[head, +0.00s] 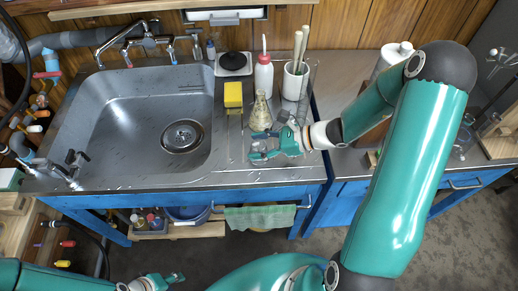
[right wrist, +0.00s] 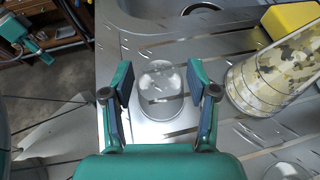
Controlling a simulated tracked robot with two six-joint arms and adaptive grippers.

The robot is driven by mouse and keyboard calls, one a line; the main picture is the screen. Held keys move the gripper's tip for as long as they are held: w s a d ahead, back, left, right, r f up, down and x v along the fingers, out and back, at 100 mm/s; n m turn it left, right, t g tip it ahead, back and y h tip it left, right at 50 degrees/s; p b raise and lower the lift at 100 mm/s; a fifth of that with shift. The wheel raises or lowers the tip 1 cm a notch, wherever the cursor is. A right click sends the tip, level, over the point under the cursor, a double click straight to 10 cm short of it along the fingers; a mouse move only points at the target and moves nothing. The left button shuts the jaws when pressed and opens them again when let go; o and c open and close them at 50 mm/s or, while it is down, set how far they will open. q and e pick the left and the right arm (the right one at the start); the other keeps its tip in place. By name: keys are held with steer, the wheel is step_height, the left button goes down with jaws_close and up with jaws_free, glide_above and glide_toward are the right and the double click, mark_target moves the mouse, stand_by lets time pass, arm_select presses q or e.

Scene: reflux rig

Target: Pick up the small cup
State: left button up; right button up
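The small cup (right wrist: 161,92) is a clear, colourless vessel on the ribbed metal drainboard, in the right wrist view. It shows between the fingers of my right gripper (right wrist: 160,80), with a gap on each side. The right gripper also shows in the head view (head: 257,146), over the drainboard right of the sink; its fingers are spread and hold nothing. I cannot make out the cup in the head view. My left gripper (head: 166,281) is at the bottom of the head view, in front of the counter and away from the cup; its finger opening is unclear.
A patterned conical flask (head: 261,112) stands close behind the right gripper; it also shows in the right wrist view (right wrist: 275,80). A yellow sponge (head: 233,95), a red-capped bottle (head: 264,76) and a white pot (head: 294,83) with pestles stand further back. The sink (head: 100,120) lies left.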

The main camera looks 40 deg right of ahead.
mark_target(257, 145)
steer(key=shift+c, duration=1.3)
steer(key=shift+r, duration=0.1)
step_height(257, 145, up, 20)
steer(key=p, duration=0.3)
steer(key=shift+p, duration=0.4)
steer(key=shift+a, duration=0.2)
steer(key=w+a+f+g+p, duration=0.1)
steer(key=a+f+p, duration=0.1)
steer(key=a+f, duration=0.4)
step_height(257, 145, down, 4)
steer(key=shift+w+a+r+n+y+p, duration=0.2)
steer(key=shift+n+y+p, duration=0.1)
steer(key=shift+n+p, duration=0.1)
steer(key=shift+n, duration=0.4)
steer(key=f, duration=0.2)
steer(key=w+f, duration=0.1)
steer(key=f, duration=0.1)
steer(key=shift+a, duration=0.2)
steer(key=shift+r, duration=0.1)
